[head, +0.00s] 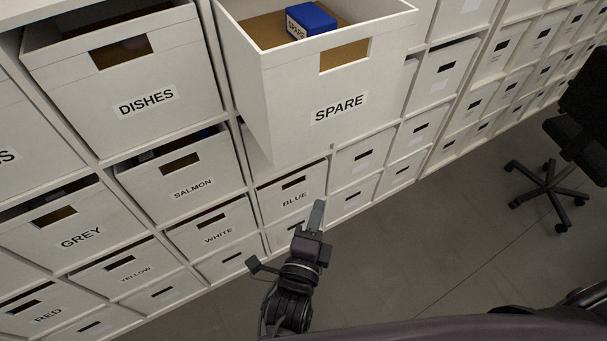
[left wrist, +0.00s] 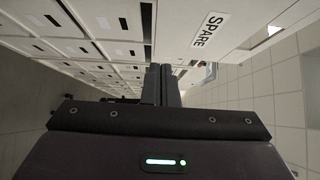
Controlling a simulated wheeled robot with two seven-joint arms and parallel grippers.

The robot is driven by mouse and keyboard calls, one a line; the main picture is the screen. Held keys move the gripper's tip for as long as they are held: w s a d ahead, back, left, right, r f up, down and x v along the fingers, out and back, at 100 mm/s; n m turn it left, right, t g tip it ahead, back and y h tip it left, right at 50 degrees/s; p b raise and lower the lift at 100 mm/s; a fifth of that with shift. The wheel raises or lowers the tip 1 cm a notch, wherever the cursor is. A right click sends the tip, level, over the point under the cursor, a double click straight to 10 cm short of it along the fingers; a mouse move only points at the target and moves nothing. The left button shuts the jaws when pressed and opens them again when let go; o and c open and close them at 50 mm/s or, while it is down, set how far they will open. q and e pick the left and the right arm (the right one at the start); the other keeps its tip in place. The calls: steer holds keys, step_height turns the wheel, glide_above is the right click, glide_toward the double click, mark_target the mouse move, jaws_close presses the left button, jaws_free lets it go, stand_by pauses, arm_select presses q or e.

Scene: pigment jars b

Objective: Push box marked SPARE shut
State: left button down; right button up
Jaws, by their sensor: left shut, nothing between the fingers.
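The white box marked SPARE (head: 292,113) is pulled well out of the shelf at the top middle of the head view. Its front has a cut-out handle hole, and a blue block (head: 311,20) with a label lies inside. Its marked front also shows in the left wrist view (left wrist: 228,22), to the right of the fingers. My left gripper (head: 316,214) is shut and empty, below the box in the head view and in front of the box marked BLUE. I see a gap between it and the SPARE box. My right gripper is not in view.
Boxes marked DISHES (head: 190,98), SALMON (head: 217,181), GREY (head: 112,226) and WHITE (head: 235,226) fill the shelf on the left. More boxes run away to the right. A black office chair (head: 549,184) stands at the right. The floor (head: 440,240) between is clear.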

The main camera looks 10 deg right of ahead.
arm_select(q)
steer(key=b, duration=0.1)
glide_toward(323, 147)
steer(key=b+x, duration=0.4)
steer(key=x, duration=0.1)
steer(key=shift+s+d+b, duration=0.1)
steer(key=shift+d+b, duration=0.2)
steer(key=shift+w+a+r, duration=0.1)
steer(key=shift+w+a, duration=0.15)
steer(key=shift+w, duration=0.15)
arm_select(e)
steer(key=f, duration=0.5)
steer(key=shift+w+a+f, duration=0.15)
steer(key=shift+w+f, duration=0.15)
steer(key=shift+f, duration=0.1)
